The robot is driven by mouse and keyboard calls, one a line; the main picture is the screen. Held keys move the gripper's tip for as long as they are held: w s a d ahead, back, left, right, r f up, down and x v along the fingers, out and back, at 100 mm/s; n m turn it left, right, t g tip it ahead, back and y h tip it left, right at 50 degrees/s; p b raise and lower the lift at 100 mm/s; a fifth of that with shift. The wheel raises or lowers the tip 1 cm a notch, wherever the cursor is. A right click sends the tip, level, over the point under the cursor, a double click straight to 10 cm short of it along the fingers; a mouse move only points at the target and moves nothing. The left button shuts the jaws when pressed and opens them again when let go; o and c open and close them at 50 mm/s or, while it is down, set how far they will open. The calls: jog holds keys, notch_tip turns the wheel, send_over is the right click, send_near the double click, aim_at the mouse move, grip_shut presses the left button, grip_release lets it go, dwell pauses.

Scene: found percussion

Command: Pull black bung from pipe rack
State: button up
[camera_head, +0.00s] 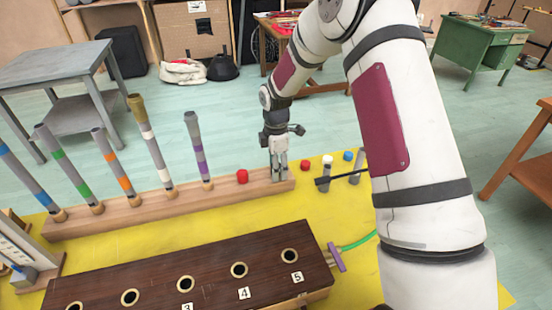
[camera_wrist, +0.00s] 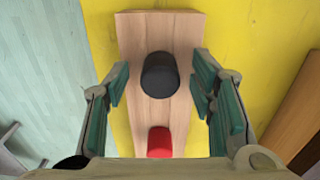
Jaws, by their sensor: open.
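The pipe rack (camera_head: 130,212) is a long pale wooden bar on the yellow table, with several striped grey pipes standing in it. The black bung (camera_wrist: 160,75) sits in the rack near one end of the bar, which also shows in the wrist view (camera_wrist: 185,45). My gripper (camera_head: 279,176) points down over the right end of the rack and hides the black bung in the head view. In the wrist view my gripper (camera_wrist: 159,82) is open, its green-padded fingers on either side of the bung with gaps visible.
A red bung (camera_head: 242,177) sits in the rack beside the black one. A dark wooden box (camera_head: 210,290) with numbered holes lies in front.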

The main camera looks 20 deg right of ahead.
jog(key=shift+f, duration=0.1)
grip_shut()
jog(key=shift+r+p, duration=0.5)
jog(key=shift+r, duration=1.05)
jog(key=shift+r+p, duration=0.4)
jog(key=shift+r, duration=1.05)
